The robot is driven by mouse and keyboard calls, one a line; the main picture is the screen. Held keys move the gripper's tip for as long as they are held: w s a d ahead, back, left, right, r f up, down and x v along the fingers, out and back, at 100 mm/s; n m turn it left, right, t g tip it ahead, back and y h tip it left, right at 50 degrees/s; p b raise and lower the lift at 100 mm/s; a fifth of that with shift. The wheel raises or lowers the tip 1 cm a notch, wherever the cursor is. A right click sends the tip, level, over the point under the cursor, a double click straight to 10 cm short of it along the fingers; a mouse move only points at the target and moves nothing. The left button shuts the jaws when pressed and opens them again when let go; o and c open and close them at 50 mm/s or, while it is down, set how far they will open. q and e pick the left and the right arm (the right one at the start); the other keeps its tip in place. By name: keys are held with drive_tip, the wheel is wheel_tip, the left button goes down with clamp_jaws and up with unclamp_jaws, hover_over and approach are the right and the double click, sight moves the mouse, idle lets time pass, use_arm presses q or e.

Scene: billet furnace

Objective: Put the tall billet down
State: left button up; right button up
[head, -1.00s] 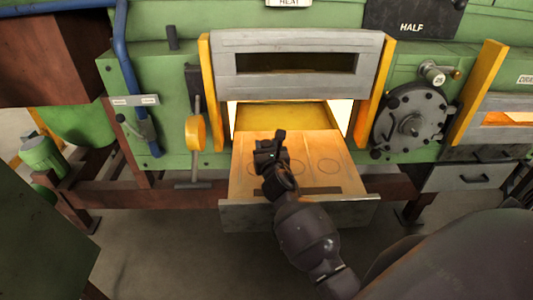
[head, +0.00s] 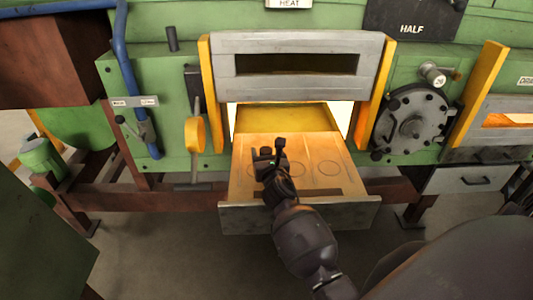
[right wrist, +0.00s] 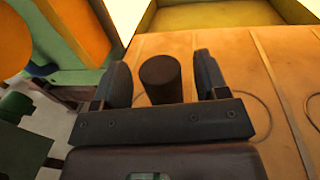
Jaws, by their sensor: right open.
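The tall billet is a dark, plain cylinder (right wrist: 162,78). In the right wrist view it stands on the pulled-out tray (right wrist: 290,60), between the two fingers of my right gripper (right wrist: 160,82), with gaps showing on both sides. The gripper is open around it. In the head view my right gripper (head: 271,153) is over the left part of the tray (head: 240,188), and I cannot pick the billet out clearly from the dark fingers. The billet's foot is hidden by the gripper body in the wrist view. My left gripper is not in view.
The tray has marked circles (head: 329,168); those in the middle and right are empty. Behind it is the glowing furnace opening (head: 285,117) under a raised grey door (head: 296,42), with yellow side guards (head: 375,92). An orange handle (head: 195,134) hangs at left.

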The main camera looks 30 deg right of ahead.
drive_tip(key=shift+r, duration=0.2)
drive_tip(key=v, duration=1.2)
drive_tip(key=shift+f, duration=0.1)
